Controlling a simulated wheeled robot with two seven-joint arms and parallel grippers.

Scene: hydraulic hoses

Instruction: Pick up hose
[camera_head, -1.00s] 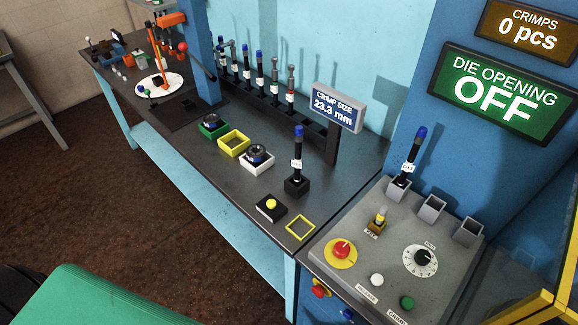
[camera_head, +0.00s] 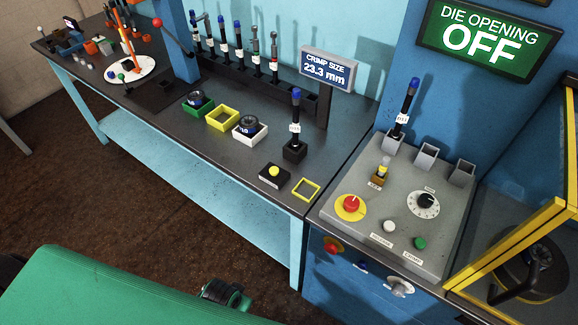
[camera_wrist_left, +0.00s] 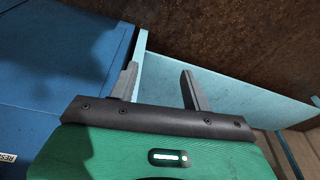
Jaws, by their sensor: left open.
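Several black hoses with blue or grey ends stand upright in a rack at the back of the bench; one is the blue-topped hose (camera_head: 222,38). Another blue-topped hose (camera_head: 295,112) with a white tag stands in a black block on the bench. A third tagged hose (camera_head: 404,108) stands, slightly tilted, in a grey holder on the control panel. My left gripper (camera_wrist_left: 160,84) is open in the left wrist view, with nothing between its fingers. It is over the blue cabinet's edge and the light blue bench frame, and no hose shows there. My right gripper is not in view.
The grey control panel (camera_head: 372,232) carries buttons and a dial. Green (camera_head: 184,106), yellow (camera_head: 221,126) and white (camera_head: 240,137) trays stand on the bench. A crimp size display (camera_head: 328,70) rises behind. A yellow frame (camera_head: 510,243) stands at right. Brown floor is clear before the bench.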

